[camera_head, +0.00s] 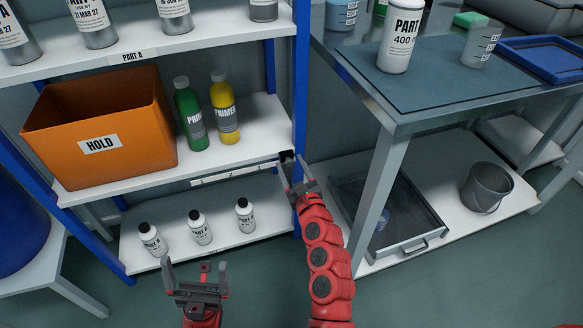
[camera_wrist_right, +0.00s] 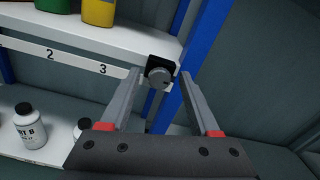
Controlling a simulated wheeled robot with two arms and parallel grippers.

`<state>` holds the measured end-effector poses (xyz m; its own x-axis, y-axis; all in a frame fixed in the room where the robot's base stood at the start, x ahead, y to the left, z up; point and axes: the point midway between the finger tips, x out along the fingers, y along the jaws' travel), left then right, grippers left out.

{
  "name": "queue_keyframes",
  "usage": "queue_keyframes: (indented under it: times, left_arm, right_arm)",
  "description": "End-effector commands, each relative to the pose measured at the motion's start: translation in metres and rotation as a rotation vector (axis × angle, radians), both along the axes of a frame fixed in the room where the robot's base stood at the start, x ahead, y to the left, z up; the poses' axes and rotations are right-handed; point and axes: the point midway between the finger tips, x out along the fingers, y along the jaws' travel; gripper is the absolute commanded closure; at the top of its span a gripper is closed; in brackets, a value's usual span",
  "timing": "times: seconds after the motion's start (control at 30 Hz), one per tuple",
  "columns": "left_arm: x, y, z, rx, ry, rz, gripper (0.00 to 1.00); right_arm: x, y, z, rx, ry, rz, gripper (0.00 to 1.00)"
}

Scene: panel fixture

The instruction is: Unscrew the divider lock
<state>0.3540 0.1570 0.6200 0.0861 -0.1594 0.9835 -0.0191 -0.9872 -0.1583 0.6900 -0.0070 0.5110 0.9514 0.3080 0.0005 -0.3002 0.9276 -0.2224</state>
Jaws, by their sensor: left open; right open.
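The divider lock, a round grey knob on a black mount (camera_wrist_right: 160,74), sits at the right end of the numbered white strip, beside the blue post. In the head view the lock's black mount (camera_head: 286,156) shows at the shelf's front right corner, partly hidden by my gripper. My right gripper (camera_head: 297,174) is open in front of it. In the right wrist view its two fingers (camera_wrist_right: 162,88) stand apart on either side of the knob, which looks untouched. My left gripper (camera_head: 197,272) is open and empty, low in front of the bottom shelf.
The numbered strip (camera_wrist_right: 60,59) runs along the shelf edge. A blue post (camera_head: 299,100) stands right of the lock. An orange HOLD bin (camera_head: 60,125), green bottle (camera_head: 190,118) and yellow bottle (camera_head: 224,110) stand above; white bottles (camera_head: 200,228) below. A workbench (camera_head: 440,90) is at right.

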Motion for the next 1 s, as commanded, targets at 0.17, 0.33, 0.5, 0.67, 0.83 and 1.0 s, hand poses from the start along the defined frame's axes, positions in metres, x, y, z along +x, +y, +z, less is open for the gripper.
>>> queue_keyframes:
  times: [0.17, 0.33, 0.5, 0.67, 0.83, 1.0]
  left_arm:
    - [0.0000, 0.0000, 0.0002, 0.000, 0.000, 0.000, 0.00]
    - [0.0000, 0.0000, 0.0001, 0.000, 0.000, 0.000, 0.00]
    - [0.0000, 0.0000, 0.0001, 0.000, 0.000, 0.000, 0.00]
    - [0.0000, 0.0000, 0.0002, 0.000, 0.000, 0.000, 0.00]
    - [-0.0001, 0.0002, 0.0012, -0.002, 0.000, 0.001, 0.00]
    - [-0.0005, 0.0011, 0.0036, -0.007, -0.001, 0.003, 0.00]
  right_arm:
    - [-0.0002, 0.0000, -0.0001, 0.000, 0.000, 0.000, 0.45]
    - [-0.0004, 0.0002, -0.0002, 0.000, 0.000, 0.001, 0.75]
    - [-0.0003, 0.0001, -0.0002, 0.000, 0.000, 0.001, 1.00]
    - [-0.0004, -0.0001, -0.0001, -0.001, 0.000, 0.000, 1.00]
    - [-0.0003, -0.0004, 0.0000, -0.017, -0.005, 0.000, 1.00]
    - [-0.0002, -0.0002, 0.0007, -0.076, -0.024, 0.000, 1.00]
